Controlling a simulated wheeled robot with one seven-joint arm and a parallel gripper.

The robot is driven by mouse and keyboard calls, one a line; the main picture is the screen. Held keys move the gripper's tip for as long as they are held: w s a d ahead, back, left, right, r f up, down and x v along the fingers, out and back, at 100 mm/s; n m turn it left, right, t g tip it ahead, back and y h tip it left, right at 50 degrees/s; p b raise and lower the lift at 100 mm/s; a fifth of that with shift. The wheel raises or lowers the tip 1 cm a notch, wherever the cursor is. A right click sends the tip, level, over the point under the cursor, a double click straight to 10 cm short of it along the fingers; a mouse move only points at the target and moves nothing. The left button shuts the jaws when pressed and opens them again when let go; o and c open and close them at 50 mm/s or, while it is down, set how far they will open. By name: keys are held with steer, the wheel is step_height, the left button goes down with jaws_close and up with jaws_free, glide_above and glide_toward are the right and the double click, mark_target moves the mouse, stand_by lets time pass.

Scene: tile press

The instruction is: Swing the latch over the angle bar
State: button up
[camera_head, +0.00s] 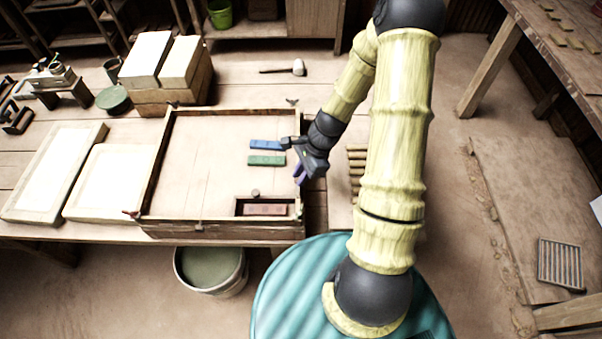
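My gripper (293,161) is over the right edge of a shallow wooden press frame (149,180). Its two fingers look spread, with nothing seen between them. One finger points left near a blue bar (265,145); the other points down over the frame's right side. A green bar (266,160) lies just below the blue one. I cannot tell for sure which parts are the latch and the angle bar. Small metal fittings sit on the frame's edges, one at the front edge (200,226) and one at the right front corner (298,211). My gripper hides part of the right edge.
A recess with reddish tiles (265,209) is at the frame's right front corner. A red-tipped fitting (131,213) is at its left front corner. Two white-topped boards (110,181) lie to the left. A mallet (297,68) lies behind. A bucket (212,270) stands below the table's front.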

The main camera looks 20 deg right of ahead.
jaws_close()
steer(key=shift+w+a+n, duration=0.15)
steer(key=shift+n, duration=0.25)
steer(key=n, duration=0.1)
steer(key=a+n+g+p, duration=0.1)
steer(key=n, duration=0.1)
steer(key=shift+w+a+r+n+g+h, duration=0.1)
steer(key=shift+w+n+g+h, duration=0.1)
steer(key=shift+n+g+h, duration=0.1)
steer(key=n, duration=0.1)
steer(key=a+n+g+p, duration=0.1)
steer(key=n, duration=0.1)
steer(key=shift+a+n+h, duration=0.15)
steer(key=shift+n+h, duration=0.15)
steer(key=shift+h, duration=0.1)
steer(key=n, duration=0.1)
steer(key=a+n+h, duration=0.1)
steer(key=n, duration=0.1)
steer(key=n+g, duration=0.1)
steer(key=n, duration=0.1)
steer(key=shift+s+a+h, duration=0.4)
steer(key=shift+s+a+n+g+h, duration=0.1)
steer(key=shift+s+a+n+h, duration=0.15)
steer(key=shift+n, duration=0.6)
steer(key=shift+s+a+n+g+h, duration=0.15)
steer(key=shift+n+h, duration=0.2)
steer(key=shift+n, duration=0.45)
steer(key=shift+s+a+n+g+h, duration=0.1)
steer(key=shift+s+n+h, duration=0.15)
steer(key=shift+n, duration=0.6)
